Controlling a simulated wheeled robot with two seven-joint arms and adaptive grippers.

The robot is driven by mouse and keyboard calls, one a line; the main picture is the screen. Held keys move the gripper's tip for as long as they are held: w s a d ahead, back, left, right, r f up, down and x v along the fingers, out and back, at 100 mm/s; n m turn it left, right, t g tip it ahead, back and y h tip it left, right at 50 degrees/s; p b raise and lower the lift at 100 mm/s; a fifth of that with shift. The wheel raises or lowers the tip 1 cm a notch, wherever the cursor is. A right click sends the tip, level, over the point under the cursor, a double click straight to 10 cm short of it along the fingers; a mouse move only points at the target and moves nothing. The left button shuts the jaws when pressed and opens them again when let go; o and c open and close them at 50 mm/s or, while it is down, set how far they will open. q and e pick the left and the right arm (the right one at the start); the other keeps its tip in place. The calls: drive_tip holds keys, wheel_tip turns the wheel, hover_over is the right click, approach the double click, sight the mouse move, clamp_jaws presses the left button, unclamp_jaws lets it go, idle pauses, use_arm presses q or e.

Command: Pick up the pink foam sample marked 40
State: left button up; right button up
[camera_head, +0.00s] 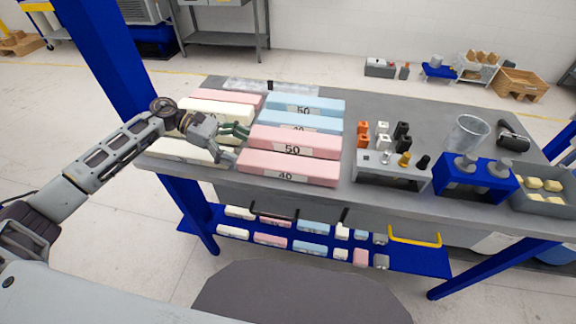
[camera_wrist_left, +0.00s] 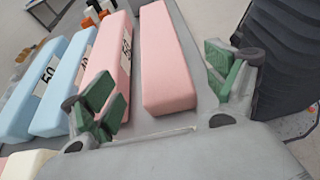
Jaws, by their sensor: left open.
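The pink foam sample marked 40 (camera_head: 288,168) lies at the table's front edge in the head view, its label facing front. In the left wrist view it appears as a plain pink block (camera_wrist_left: 166,60), label hidden. The pink sample marked 50 (camera_head: 295,141) lies just behind it and shows with its label in the wrist view (camera_wrist_left: 107,50). My left gripper (camera_head: 236,143) is open and empty at the left ends of the pink blocks. In the wrist view its green-padded fingers (camera_wrist_left: 160,82) spread either side of the 40 block's near end. My right gripper is not in view.
Blue foam blocks (camera_head: 306,105) lie behind the pink ones. Cream blocks (camera_head: 180,150) lie at the left, partly under my left arm. A grey holder (camera_head: 392,172) and blue holder (camera_head: 475,182) stand to the right. A lower blue shelf (camera_head: 430,261) carries small samples.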

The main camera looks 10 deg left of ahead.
sight(271, 160)
use_arm(q)
drive_tip(key=x, duration=0.3)
drive_tip(key=shift+d, duration=0.3)
drive_tip(key=shift+f, duration=0.1)
drive_tip(key=shift+d, duration=0.1)
drive_tip(key=shift+d+p, duration=0.15)
drive_tip(key=shift+p, duration=0.2)
drive_tip(key=x, duration=0.1)
drive_tip(key=p+x, duration=0.1)
drive_tip(key=x, duration=0.2)
drive_tip(key=shift+s+d+r, duration=0.1)
drive_tip(key=shift+d+r, duration=0.1)
drive_tip(key=shift+d, duration=0.05)
drive_tip(key=shift+d+f, duration=0.15)
drive_tip(key=shift+d, duration=0.1)
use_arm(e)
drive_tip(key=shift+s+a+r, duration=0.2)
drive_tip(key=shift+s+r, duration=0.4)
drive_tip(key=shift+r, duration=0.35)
